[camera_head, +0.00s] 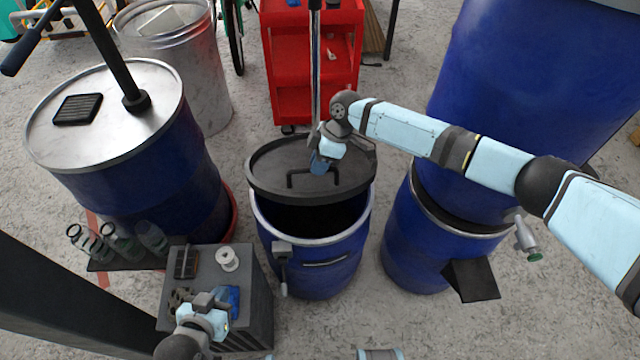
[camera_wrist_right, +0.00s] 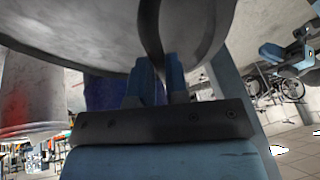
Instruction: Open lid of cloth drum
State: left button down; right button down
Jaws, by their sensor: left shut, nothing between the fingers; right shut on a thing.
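The blue cloth drum (camera_head: 318,268) stands upright in the middle of the head view, with a pale rim and a latch (camera_head: 281,252) on its front. Its dark round lid (camera_head: 268,172) is above the rim and toward the back, leaving the dark front of the opening uncovered. My right gripper (camera_head: 321,163) is shut on the lid's handle (camera_head: 290,180). In the right wrist view its blue fingers (camera_wrist_right: 158,80) close around a dark strip below a large grey curved surface. My left gripper (camera_head: 227,301) is shut and empty over the grey cabinet at lower left.
The grey cabinet (camera_head: 245,278) holds a white spool (camera_head: 227,259) and small items. A blue drum with a metal top (camera_head: 150,135) stands left; stacked blue drums (camera_head: 435,235) stand close right. A red cart (camera_head: 290,90) is behind. A tap (camera_head: 526,240) juts out at right.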

jog(key=w+r, duration=0.5)
jog(key=shift+r, duration=0.4)
jog(key=shift+d, duration=0.1)
